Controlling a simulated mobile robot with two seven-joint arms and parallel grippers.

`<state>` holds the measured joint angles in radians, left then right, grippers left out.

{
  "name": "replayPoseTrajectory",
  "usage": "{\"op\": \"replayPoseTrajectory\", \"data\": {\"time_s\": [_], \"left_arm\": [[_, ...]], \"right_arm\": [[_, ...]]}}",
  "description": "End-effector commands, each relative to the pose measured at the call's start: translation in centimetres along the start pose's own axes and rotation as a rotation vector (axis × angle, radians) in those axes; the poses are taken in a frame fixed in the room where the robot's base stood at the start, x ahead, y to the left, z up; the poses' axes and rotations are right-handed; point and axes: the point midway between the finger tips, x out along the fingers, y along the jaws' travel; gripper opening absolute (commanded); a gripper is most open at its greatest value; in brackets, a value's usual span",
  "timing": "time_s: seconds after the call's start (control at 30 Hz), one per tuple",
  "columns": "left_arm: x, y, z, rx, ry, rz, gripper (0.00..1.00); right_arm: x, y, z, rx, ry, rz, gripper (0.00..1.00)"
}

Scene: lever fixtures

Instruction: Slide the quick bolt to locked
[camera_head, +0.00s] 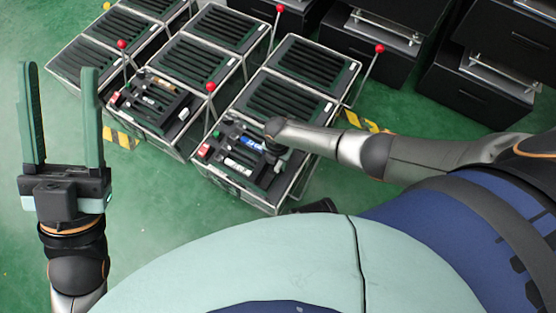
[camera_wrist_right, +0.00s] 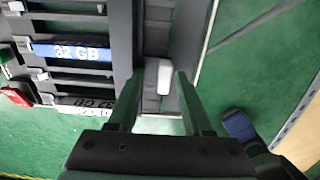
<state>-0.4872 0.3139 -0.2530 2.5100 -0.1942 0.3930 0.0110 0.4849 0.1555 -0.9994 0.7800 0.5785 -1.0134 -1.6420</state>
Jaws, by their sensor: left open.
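The quick bolt shows in the right wrist view as a pale grey rounded handle (camera_wrist_right: 164,76) in a dark slot at the edge of the fixture. My right gripper (camera_wrist_right: 160,78) is open, with one finger on each side of the handle and a small gap visible on both sides. In the head view my right gripper is mostly hidden under my wrist, over the front of the nearest fixture (camera_head: 236,189). My left gripper (camera_head: 58,110) is open and empty, fingers up, over bare floor at the left.
The fixture carries "32 GB" modules (camera_wrist_right: 75,53) beside the slot and a red block (camera_wrist_right: 17,97). Levers with red knobs (camera_head: 210,87) rise from the neighbouring fixtures. Black cabinets (camera_head: 490,85) stand at the back right. The green floor (camera_head: 170,215) is clear at left.

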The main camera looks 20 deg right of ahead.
Motion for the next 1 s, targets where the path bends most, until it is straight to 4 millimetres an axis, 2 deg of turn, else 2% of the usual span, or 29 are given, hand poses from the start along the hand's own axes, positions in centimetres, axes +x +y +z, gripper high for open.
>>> {"op": "replayPoseTrajectory", "data": {"time_s": [0.2,0.33,0.8,1.0], "left_arm": [[0.1,-0.1,-0.1,-0.002,0.000,-0.005,0.54],[0.7,-0.4,-0.7,-0.006,0.001,-0.009,0.54],[4.7,-2.8,-5.3,0.046,0.035,-0.013,0.54],[5.3,-3.4,-5.9,0.076,0.032,-0.020,0.54]], "right_arm": [[-0.1,-0.1,0.0,0.000,0.001,-0.003,0.50],[-1.1,-0.1,0.0,0.000,0.001,-0.002,0.50],[-10.2,0.0,0.0,-0.001,0.001,0.000,0.50],[-12.2,0.0,0.0,0.000,0.001,-0.001,0.50]]}}
